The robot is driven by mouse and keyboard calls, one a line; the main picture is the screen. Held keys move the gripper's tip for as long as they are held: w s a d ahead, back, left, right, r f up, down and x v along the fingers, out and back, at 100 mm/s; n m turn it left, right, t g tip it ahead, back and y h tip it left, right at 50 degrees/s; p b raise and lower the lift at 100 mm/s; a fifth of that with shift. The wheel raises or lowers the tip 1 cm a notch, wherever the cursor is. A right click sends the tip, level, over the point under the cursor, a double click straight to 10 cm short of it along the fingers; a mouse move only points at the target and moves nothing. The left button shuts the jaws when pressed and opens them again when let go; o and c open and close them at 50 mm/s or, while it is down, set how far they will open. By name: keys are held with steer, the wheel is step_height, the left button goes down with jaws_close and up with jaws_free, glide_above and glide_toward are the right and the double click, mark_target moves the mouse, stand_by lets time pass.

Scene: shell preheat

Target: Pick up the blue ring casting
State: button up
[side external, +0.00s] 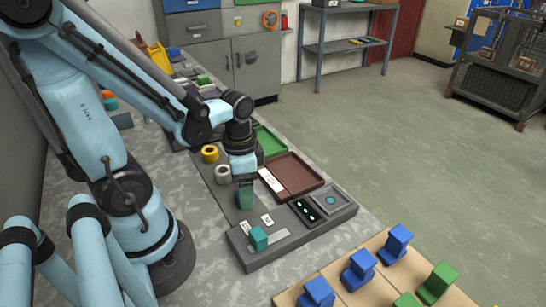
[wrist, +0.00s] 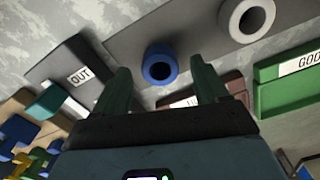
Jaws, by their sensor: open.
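The blue ring casting (wrist: 149,66) stands on the grey bench strip in the wrist view, its dark bore showing. It lies ahead of my gripper (wrist: 160,70), in the gap between the two green fingers as seen in that view. My gripper is open, with a finger on either side and visible space between each finger and the ring. In the side view my gripper (side external: 245,198) points down at the bench, and its fingers largely hide the ring. I cannot tell the exact height of the fingertips relative to the ring.
A pale grey ring (side external: 223,174) and a yellow ring (side external: 210,153) stand behind on the strip. A brown tray (side external: 318,183) and green tray (side external: 268,141) lie to the right. A teal block (side external: 258,239) and a dark indicator panel (side external: 308,211) are in front.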

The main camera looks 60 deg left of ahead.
steer(key=shift+f, duration=0.9)
steer(key=c, duration=1.2)
steer(key=shift+r, duration=0.2)
